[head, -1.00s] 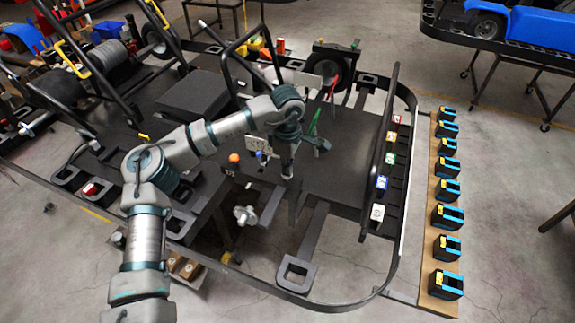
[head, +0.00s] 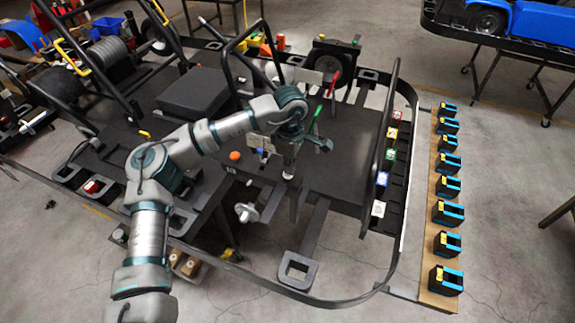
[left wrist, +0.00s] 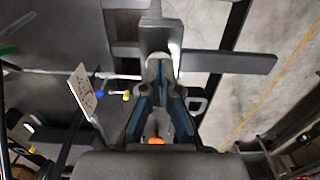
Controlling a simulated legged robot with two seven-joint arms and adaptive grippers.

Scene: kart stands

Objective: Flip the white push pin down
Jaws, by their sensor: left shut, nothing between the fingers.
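My left gripper (head: 288,172) points down over the dark kart stand's front part. Its blue-grey fingers are shut with nothing held between them, and its fingertips (left wrist: 160,62) show in the left wrist view. A small whitish piece (left wrist: 176,50) is right at the fingertips there; it may be the white push pin, but the gripper covers much of it. I cannot tell whether they touch or whether the pin is up or down. My right gripper is not in view.
An orange knob (head: 235,155) is left of the gripper. A green handle (head: 315,122) and a red handle (head: 334,78) stand behind it. A dark upright rail with coloured labels (head: 378,208) is to the right. Grey bars with a square loop (head: 297,269) lie in front.

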